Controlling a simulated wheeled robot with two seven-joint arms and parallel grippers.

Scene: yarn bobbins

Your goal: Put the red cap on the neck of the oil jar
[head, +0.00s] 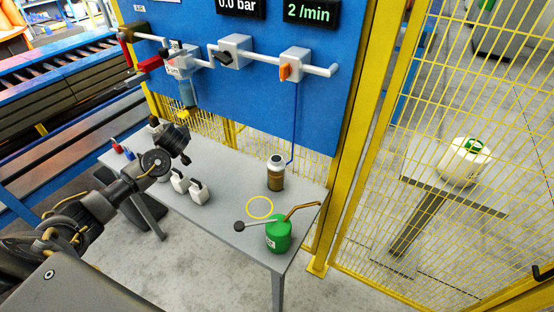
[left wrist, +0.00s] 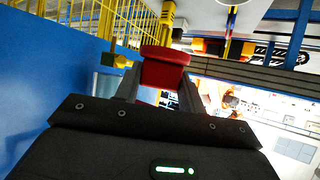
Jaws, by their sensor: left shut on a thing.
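My left gripper (head: 184,148) is raised over the left part of the grey table, in front of the blue panel. In the left wrist view its two fingers are shut on the red cap (left wrist: 165,70), which has a wide flange and a narrower part below. I cannot make out the cap in the head view. The oil jar (head: 276,174) stands upright on the table near the back right, apart from the gripper. It holds brown oil and has a pale neck with a dark opening. My right gripper is not in view.
A green oil can (head: 278,234) with a brown spout stands at the table's (head: 230,214) front right, beside a yellow ring (head: 260,208). White bottles (head: 188,188) stand near the middle. Pipes and valves (head: 235,52) stick out from the blue panel (head: 220,105). A yellow fence stands right.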

